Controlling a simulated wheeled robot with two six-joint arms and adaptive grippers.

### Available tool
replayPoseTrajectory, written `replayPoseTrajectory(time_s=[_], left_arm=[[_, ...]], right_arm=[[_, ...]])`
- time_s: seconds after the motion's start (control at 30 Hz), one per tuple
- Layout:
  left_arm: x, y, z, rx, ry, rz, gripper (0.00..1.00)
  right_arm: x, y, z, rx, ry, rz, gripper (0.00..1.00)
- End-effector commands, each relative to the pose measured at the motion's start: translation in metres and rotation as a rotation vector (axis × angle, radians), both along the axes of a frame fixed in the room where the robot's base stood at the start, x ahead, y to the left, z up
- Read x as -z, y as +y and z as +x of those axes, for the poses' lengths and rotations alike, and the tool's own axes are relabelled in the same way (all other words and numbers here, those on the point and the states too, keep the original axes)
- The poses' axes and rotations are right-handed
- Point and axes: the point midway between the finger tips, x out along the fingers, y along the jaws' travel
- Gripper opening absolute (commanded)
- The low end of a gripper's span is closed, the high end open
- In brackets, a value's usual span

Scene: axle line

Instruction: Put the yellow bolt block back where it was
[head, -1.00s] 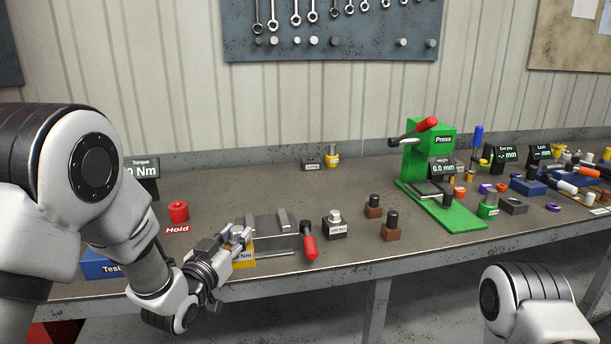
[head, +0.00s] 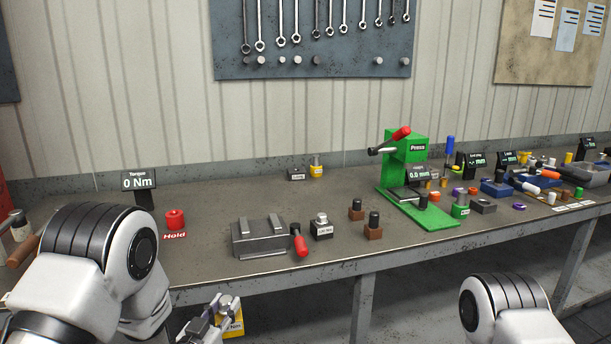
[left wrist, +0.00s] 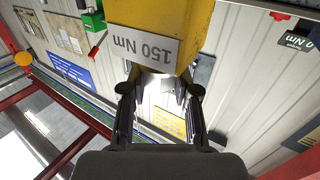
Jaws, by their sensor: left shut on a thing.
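The yellow bolt block (head: 232,322) is in my left gripper (head: 222,308), in front of the bench's front edge at the bottom of the head view. In the left wrist view the yellow block (left wrist: 185,20) fills the top middle, its white "150 Nm" label upside down. The left gripper's fingers (left wrist: 160,90) are shut on it. The block's far side and bolt are not clear. My right gripper is out of view; only part of the right arm shows at the lower right.
A grey clamp fixture (head: 258,252) with a red handle (head: 300,245) stands empty-topped on the bench (head: 210,220). A labelled dark block (head: 321,232), brown blocks (head: 373,232) and a green press (head: 390,170) are right.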

Motion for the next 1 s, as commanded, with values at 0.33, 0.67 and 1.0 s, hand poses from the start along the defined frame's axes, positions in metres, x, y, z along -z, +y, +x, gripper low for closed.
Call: replayPoseTrajectory(time_s=[0.33,0.67,1.0], left_arm=[[0.099,-0.001,-0.034,-0.075,0.001,0.0,0.0],[0.104,0.017,-0.048,-0.216,-0.008,-0.001,0.0],[0.067,0.024,-0.084,-0.252,-0.001,0.001,0.0]], right_arm=[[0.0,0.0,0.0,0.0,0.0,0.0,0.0],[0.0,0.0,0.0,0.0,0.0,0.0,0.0],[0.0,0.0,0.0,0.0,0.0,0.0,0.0]])
